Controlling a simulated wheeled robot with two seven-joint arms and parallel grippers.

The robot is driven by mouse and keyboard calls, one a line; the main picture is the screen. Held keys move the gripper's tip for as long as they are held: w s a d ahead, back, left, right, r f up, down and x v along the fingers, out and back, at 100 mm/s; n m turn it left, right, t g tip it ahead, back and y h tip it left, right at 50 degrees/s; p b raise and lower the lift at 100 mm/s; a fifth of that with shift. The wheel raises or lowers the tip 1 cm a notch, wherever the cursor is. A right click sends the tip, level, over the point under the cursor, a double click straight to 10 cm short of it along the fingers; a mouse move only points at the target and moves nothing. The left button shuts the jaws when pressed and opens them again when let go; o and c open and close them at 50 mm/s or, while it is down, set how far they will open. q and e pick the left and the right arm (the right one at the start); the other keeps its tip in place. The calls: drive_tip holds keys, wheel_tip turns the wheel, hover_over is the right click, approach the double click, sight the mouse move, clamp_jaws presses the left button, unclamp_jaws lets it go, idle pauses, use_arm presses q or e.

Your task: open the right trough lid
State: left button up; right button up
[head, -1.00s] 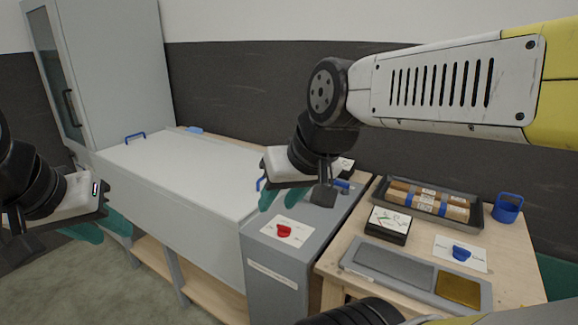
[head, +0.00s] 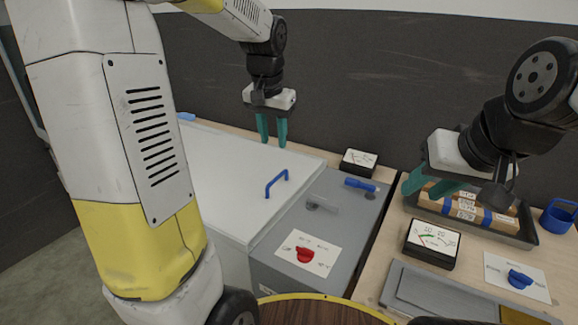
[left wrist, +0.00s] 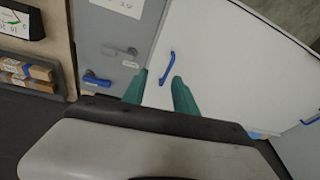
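The white trough lid (head: 225,165) lies flat and closed, with a blue bar handle (head: 277,183) near its right end. My left gripper (head: 272,139) is open and empty, its teal fingers pointing down above the far part of the lid, behind the handle. In the left wrist view the handle (left wrist: 167,68) appears beyond the fingertips, roughly between them and not touching. My right gripper (head: 428,187) is open and empty, off to the right over the wooden bench by the grey tray. My left arm hides the left part of the lid in the head view.
A grey panel (head: 335,222) with a red knob (head: 305,255) and a blue-handled valve (head: 360,185) adjoins the lid's right side. A gauge (head: 432,243), grey tray (head: 525,238) with wrapped packages, blue mug (head: 558,216) and blue knob (head: 519,279) stand on the bench.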

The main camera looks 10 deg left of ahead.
use_arm(q)
drive_tip(key=m+g+y, duration=0.1)
drive_tip(key=g+y, duration=0.1)
approach(277, 177)
drive_tip(key=f, duration=0.2)
drive_tip(key=a+f, duration=0.1)
drive_tip(key=f, duration=0.4)
drive_tip(key=shift+w+a+f, duration=0.2)
drive_tip(key=shift+w+f, duration=0.1)
drive_tip(key=shift+f, duration=0.1)
clamp_jaws()
idle(0.7)
